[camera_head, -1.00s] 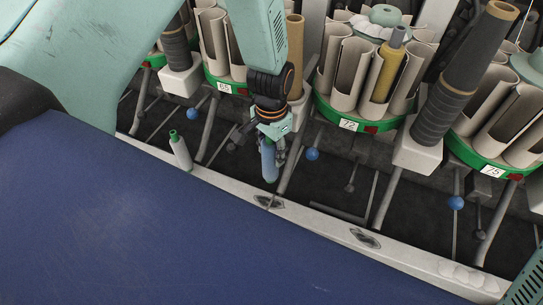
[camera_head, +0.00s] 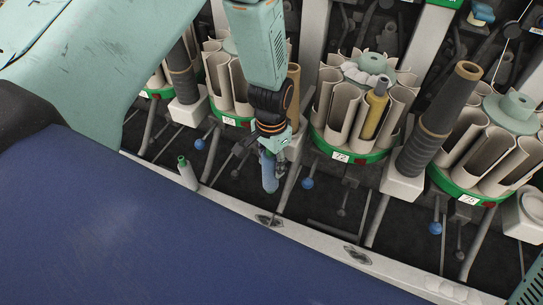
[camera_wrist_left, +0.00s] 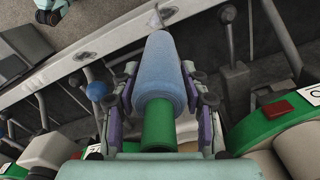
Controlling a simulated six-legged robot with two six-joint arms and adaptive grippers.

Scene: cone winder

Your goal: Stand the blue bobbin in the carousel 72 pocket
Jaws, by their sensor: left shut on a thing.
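My left gripper (camera_head: 273,160) is shut on the blue bobbin (camera_head: 269,180), which hangs upright below it over the dark gap behind the white rail. In the left wrist view the blue bobbin (camera_wrist_left: 161,75) with its green end sits between the fingers (camera_wrist_left: 163,100). Carousel 72 (camera_head: 345,155) is a green-rimmed ring of cream pockets to the right of the gripper, apart from it. One of its pockets holds a yellow bobbin (camera_head: 375,112). Other pockets there look empty. My right gripper does not show.
Carousel 65 (camera_head: 230,120) stands behind my left arm, and carousel 75 (camera_head: 468,195) at the right. A dark grey tube (camera_head: 437,120) stands between 72 and 75. Blue-knobbed levers (camera_head: 308,183) stick out below the carousels.

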